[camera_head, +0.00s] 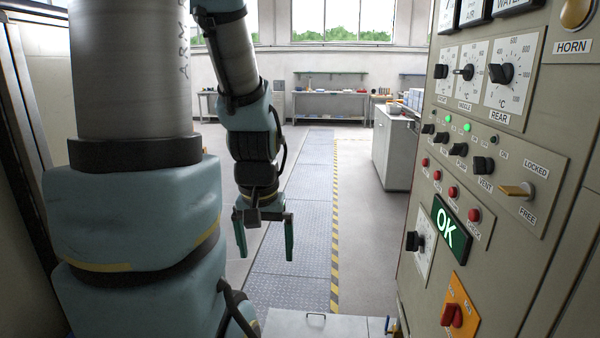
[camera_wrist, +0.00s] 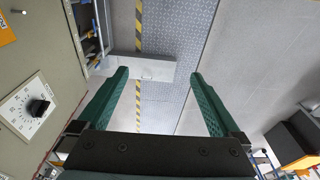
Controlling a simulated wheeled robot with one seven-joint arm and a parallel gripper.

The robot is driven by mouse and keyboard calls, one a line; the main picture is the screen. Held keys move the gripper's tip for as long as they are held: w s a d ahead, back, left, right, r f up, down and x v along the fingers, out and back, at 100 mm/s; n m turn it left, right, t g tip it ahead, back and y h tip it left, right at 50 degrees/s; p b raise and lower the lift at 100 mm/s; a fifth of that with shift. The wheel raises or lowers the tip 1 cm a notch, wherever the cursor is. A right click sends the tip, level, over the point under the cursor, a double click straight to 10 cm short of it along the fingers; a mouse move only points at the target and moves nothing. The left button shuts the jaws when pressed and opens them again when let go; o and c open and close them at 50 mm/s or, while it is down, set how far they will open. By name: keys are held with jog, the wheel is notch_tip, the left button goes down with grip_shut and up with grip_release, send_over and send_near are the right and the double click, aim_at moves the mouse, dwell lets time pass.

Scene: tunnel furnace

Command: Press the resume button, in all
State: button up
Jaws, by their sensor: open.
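The control panel (camera_head: 495,140) fills the right side of the head view. No label reading "resume" can be made out. A row of small red buttons (camera_head: 453,192) runs along it, with labels mostly too small to read. A lit green "OK" sign (camera_head: 451,230) sits below them, and a brass-coloured horn button (camera_head: 575,12) is at the top right. My gripper (camera_head: 264,240) is open and empty, pointing down over the floor, left of the panel and apart from it. In the wrist view my gripper (camera_wrist: 159,73) shows its two green fingers spread with nothing between them.
A brass lever (camera_head: 515,190) marked locked and free, and a red switch on an orange plate (camera_head: 458,312), stick out from the panel. A knob on a white dial (camera_wrist: 38,107) is left in the wrist view. A grey cabinet (camera_head: 393,150) stands beyond; the striped walkway (camera_head: 300,220) is clear.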

grip_shut()
dwell(0.8)
dwell(1.0)
